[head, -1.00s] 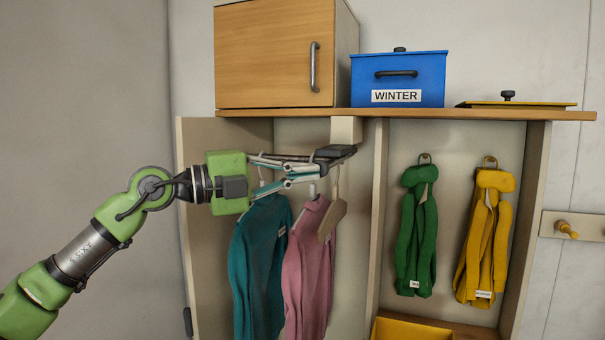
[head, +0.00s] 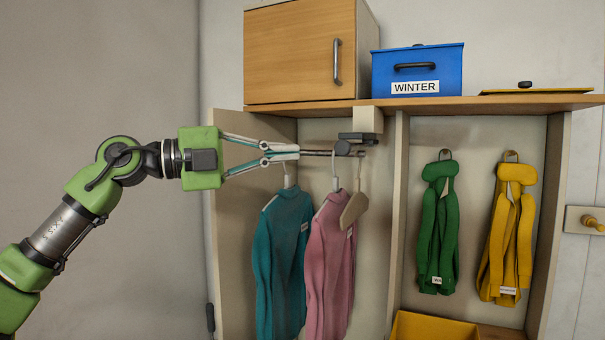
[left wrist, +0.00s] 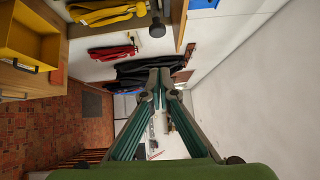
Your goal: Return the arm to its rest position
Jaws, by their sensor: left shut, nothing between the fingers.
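My left arm (head: 75,232) comes in from the left in the head view, green and grey. Its gripper (head: 294,153) is shut and empty, in front of the open wardrobe's left bay. Its tips are near the rail (head: 322,152) and above the teal sweater (head: 281,255); I cannot tell whether they touch anything. In the left wrist view the fingers (left wrist: 158,80) meet at their tips with nothing between them. My right gripper is not in view.
A pink sweater (head: 330,265) and a bare wooden hanger (head: 354,208) hang beside the teal one. A blue WINTER box (head: 417,72) stands on the shelf (head: 440,103). Open room lies left of the wardrobe.

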